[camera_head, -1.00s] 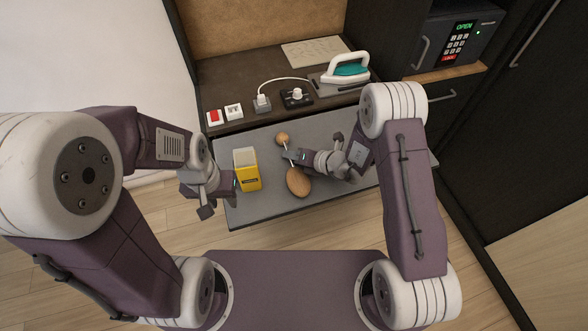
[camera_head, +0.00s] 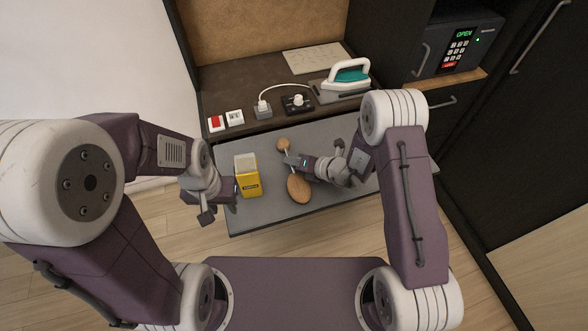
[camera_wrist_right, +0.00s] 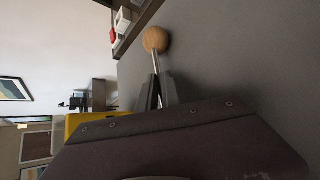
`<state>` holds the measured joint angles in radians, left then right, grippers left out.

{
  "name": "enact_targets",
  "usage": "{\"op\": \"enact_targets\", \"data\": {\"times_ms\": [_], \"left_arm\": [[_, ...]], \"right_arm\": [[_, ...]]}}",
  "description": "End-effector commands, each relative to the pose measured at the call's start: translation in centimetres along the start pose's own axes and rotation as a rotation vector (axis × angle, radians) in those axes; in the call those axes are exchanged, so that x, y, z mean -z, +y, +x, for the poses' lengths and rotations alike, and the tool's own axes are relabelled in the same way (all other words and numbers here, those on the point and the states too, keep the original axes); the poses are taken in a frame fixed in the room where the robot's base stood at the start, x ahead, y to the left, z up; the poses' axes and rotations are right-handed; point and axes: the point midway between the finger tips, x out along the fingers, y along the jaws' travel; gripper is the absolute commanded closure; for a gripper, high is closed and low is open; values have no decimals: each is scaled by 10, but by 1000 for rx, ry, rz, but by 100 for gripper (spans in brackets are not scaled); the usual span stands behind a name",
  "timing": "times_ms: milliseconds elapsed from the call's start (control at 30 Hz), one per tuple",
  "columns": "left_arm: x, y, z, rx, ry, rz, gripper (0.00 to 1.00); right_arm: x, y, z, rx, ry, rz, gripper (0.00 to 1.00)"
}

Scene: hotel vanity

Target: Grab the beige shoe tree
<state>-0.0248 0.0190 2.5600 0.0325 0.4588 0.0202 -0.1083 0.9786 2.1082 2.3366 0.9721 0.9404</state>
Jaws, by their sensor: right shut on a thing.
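The beige shoe tree lies on the grey surface, with a wooden ball end (camera_head: 283,144) at the back and a larger oval wooden toe piece (camera_head: 298,189) nearer to me. A thin metal rod joins them. My right gripper (camera_head: 288,160) reaches in from the right and is shut on the rod, just in front of the ball. In the right wrist view the ball (camera_wrist_right: 156,39) and the rod (camera_wrist_right: 155,62) stick out beyond the fingers (camera_wrist_right: 158,90); the toe piece is out of that view. My left gripper (camera_head: 231,200) hangs left of the yellow box, its finger opening unclear.
A yellow box (camera_head: 248,184) stands left of the shoe tree, close to my left gripper. A teal and white iron (camera_head: 347,76), a corded plug (camera_head: 263,108) and switches (camera_head: 216,123) are on the dark counter (camera_head: 228,82) behind. The grey surface's (camera_head: 265,213) front edge is near.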

Motion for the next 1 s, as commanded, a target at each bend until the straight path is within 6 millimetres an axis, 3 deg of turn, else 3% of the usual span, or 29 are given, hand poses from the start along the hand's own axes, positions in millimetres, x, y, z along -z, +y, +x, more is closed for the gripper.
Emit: {"op": "enact_targets", "data": {"times_ms": [167, 333, 700, 833, 1000], "left_arm": [[0, 0, 1, 0, 0, 0, 64], [0, 0, 2, 0, 0, 0, 64], [0, 0, -4, 0, 0, 0, 64], [1, 0, -6, 0, 0, 0, 64], [1, 0, -6, 0, 0, 0, 64]], "right_arm": [[-7, 9, -6, -2, -2, -2, 100], [-27, 29, -24, -3, -6, -5, 100], [-116, 3, -58, 1, -7, -3, 100], [-136, -2, -65, 0, -4, -3, 100], [-145, -5, -69, 0, -1, -1, 100]]}}
